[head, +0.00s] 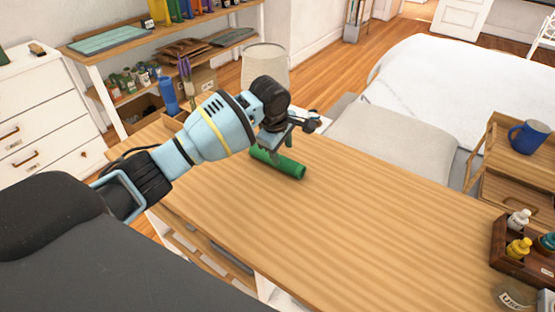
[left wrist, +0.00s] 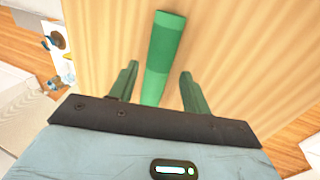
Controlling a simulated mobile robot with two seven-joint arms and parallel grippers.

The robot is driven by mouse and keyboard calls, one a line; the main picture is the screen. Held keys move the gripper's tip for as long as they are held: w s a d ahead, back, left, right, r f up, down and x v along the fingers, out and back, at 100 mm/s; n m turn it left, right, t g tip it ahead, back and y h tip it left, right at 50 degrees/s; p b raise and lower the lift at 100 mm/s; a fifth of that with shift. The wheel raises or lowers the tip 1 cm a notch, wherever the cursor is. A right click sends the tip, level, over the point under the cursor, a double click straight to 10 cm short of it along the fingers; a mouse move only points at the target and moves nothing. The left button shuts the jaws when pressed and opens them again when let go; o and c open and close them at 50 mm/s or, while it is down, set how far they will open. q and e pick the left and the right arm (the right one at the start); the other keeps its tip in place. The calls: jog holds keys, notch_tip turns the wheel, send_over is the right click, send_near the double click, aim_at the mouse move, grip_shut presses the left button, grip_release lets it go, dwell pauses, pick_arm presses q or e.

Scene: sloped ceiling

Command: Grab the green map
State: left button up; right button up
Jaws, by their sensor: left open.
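The green map (head: 284,165) is a rolled green tube lying on the wooden table near its far edge. In the left wrist view, the map (left wrist: 164,52) runs lengthwise away from the gripper, its near end between the two fingers. My left gripper (head: 290,132) is above the map in the head view, and part of the roll is hidden behind it. In the left wrist view, the left gripper (left wrist: 157,78) is open, with a finger apart on each side of the map. Whether it is at the map's height is hard to tell. My right gripper is not in view.
The table (head: 350,230) is clear to the right of the map. A tray (head: 515,262) with small bottles stands at the table's right end. A bed (head: 450,95) lies beyond the table.

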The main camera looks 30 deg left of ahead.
aim_at(283, 160)
pick_arm(q)
jog(key=shift+w+f, duration=0.15)
jog(key=shift+f, duration=0.2)
jog(key=b+x, duration=0.1)
jog(key=x, duration=0.4)
jog(key=shift+a, duration=0.15)
jog(key=shift+c, duration=0.5)
jog(key=c, duration=0.7)
jog(key=shift+o, duration=0.2)
